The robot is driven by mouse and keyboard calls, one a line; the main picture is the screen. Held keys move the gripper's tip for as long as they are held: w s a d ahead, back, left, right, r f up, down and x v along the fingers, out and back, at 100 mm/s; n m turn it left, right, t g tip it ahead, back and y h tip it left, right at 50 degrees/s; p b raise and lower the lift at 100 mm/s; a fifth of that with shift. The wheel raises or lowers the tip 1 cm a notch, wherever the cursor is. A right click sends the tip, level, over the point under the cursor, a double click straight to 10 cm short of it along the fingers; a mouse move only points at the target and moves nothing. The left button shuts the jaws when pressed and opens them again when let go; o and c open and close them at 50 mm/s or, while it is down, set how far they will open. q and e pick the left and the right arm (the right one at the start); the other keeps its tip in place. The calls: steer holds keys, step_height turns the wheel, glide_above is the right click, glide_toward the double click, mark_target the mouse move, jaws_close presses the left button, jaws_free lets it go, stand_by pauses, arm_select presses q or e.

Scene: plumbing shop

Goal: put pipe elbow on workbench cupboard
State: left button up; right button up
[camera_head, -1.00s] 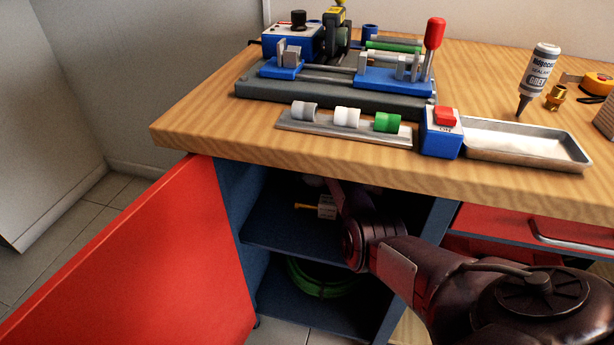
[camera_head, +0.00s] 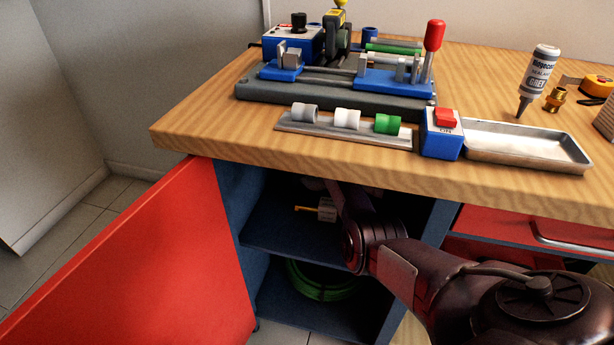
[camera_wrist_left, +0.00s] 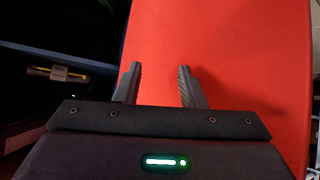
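The workbench cupboard (camera_head: 245,222) is open under the bench top, with dark blue walls and a shelf. My right arm reaches into it; its gripper (camera_head: 335,190) is mostly hidden in shadow under the bench edge, so I cannot tell its grip. I cannot make out a pipe elbow for certain. A pale piece with a yellow rod (camera_head: 326,209) shows beside my right arm, above the shelf. My left gripper (camera_wrist_left: 158,75) is open and empty in the left wrist view, in front of the red cupboard door (camera_wrist_left: 225,50).
The open red door (camera_head: 150,265) swings out left. A green coil (camera_head: 325,285) lies on the lower level. The bench top holds a clamp machine (camera_head: 335,85), a rail with grey, white and green fittings (camera_head: 345,130), a switch box (camera_head: 442,140) and a metal tray (camera_head: 525,148).

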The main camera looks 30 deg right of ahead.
mark_target(312, 179)
stand_by(0.3)
steer(key=p+v, duration=0.2)
steer(key=v, duration=0.1)
steer(key=shift+r, duration=0.4)
steer(key=p+v, duration=0.1)
steer(key=v, duration=0.2)
steer(key=shift+s+r+p, duration=0.1)
steer(key=shift+r+p, duration=0.1)
steer(key=shift+p, duration=0.2)
arm_select(q)
steer(key=s+a+f+g+y, duration=0.2)
steer(key=s+a+f+g, duration=0.1)
steer(key=s+a+g, duration=0.2)
steer(key=shift+s+f+y, duration=0.4)
steer(key=shift+s, duration=0.15)
arm_select(e)
steer(key=shift+s+r, duration=0.2)
steer(key=shift+r, duration=0.05)
